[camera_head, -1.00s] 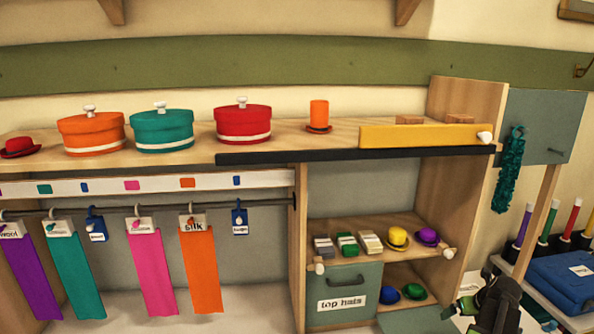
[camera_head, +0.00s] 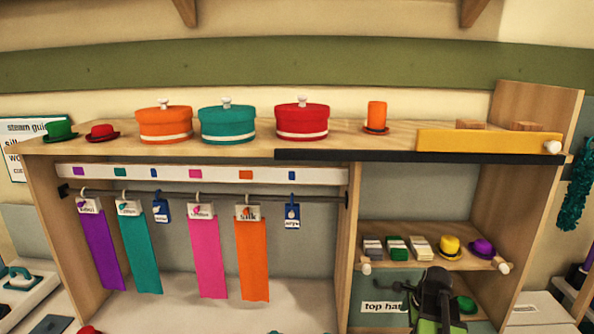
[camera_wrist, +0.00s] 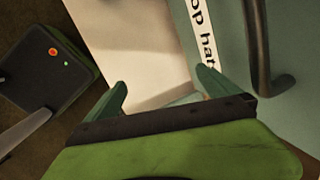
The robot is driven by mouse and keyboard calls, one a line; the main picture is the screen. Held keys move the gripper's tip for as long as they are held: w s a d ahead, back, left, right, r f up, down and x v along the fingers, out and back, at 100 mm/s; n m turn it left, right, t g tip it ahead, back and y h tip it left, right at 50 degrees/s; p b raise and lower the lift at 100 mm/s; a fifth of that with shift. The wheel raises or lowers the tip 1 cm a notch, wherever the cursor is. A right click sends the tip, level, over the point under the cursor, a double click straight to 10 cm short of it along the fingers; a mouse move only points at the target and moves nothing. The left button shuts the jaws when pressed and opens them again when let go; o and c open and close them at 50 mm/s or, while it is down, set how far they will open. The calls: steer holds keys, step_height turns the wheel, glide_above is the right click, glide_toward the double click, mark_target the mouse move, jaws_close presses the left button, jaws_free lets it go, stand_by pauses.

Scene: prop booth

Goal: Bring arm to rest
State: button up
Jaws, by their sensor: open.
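My gripper (camera_wrist: 163,98) shows in the wrist view with its two green fingers spread apart and nothing between them. Past the fingers are a pale panel and the grey-green drawer front (camera_wrist: 228,30) with the "top hats" label and a dark handle. In the head view my dark and green arm (camera_head: 434,297) stands at the lower right, in front of the "top hats" drawer (camera_head: 375,318), and covers part of its label. The fingertips cannot be made out in the head view.
Above my arm, a shelf holds small stacks, a yellow hat (camera_head: 450,246) and a purple hat (camera_head: 482,248). Coloured cloths, such as the orange one (camera_head: 252,260), hang from a rail on the left. Round boxes, including a red one (camera_head: 302,122), stand on the top shelf.

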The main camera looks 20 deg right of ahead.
steer(key=a+f+n+g, duration=0.1)
steer(key=a+n+g, duration=0.2)
steer(key=a+n, duration=2.5)
steer(key=a+f+m+b, duration=0.1)
steer(key=a+f+b, duration=0.1)
steer(key=f+b, duration=0.1)
steer(key=a+f+m+b, duration=0.2)
steer(key=f+b, duration=0.2)
steer(key=a+f+m+b, duration=0.1)
steer(key=a+f+b, duration=0.2)
steer(key=shift+w+f+m, duration=0.15)
steer(key=shift+w+m, duration=0.05)
steer(key=shift+m, duration=0.2)
